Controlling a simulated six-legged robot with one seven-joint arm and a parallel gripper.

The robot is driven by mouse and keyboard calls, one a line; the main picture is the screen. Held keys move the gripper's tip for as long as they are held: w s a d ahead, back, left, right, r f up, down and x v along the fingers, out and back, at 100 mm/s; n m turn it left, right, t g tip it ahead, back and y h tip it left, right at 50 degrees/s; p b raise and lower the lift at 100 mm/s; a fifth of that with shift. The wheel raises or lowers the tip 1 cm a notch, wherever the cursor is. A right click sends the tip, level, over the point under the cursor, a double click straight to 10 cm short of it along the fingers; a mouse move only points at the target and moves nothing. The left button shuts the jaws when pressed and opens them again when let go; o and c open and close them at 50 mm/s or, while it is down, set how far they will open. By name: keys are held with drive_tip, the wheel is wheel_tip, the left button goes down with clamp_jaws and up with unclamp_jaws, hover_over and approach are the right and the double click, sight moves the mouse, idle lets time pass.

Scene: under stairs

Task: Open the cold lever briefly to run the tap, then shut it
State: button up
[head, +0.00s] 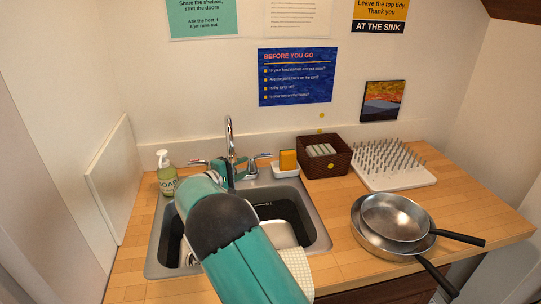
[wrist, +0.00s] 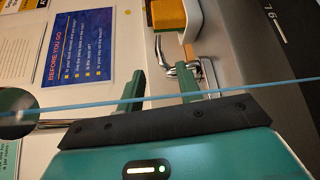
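The chrome tap (head: 229,135) stands behind the sink, with a lever on its left (head: 197,163) and a lever on its right (head: 258,158). No hot or cold marking is readable. My gripper (head: 226,168) is at the tap base, partly hidden behind my arm. In the wrist view my gripper (wrist: 160,85) has its two green fingers apart. The right-hand chrome lever (wrist: 167,55) shows just beyond and between the fingertips, beside the soap dish. I cannot tell whether the fingers touch it. No water stream is visible.
A green soap bottle (head: 166,174) stands left of the sink (head: 318,236). A yellow sponge (head: 288,160) in a white dish, a brown basket (head: 324,164), a drying rack (head: 400,178) and pans (head: 395,217) are on the right. My arm crosses the basin.

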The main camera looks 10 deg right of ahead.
sight(266, 157)
drive_tip(key=x, duration=1.3)
drive_tip(key=shift+s, duration=0.1)
drive_tip(key=shift+c, duration=0.3)
clamp_jaws()
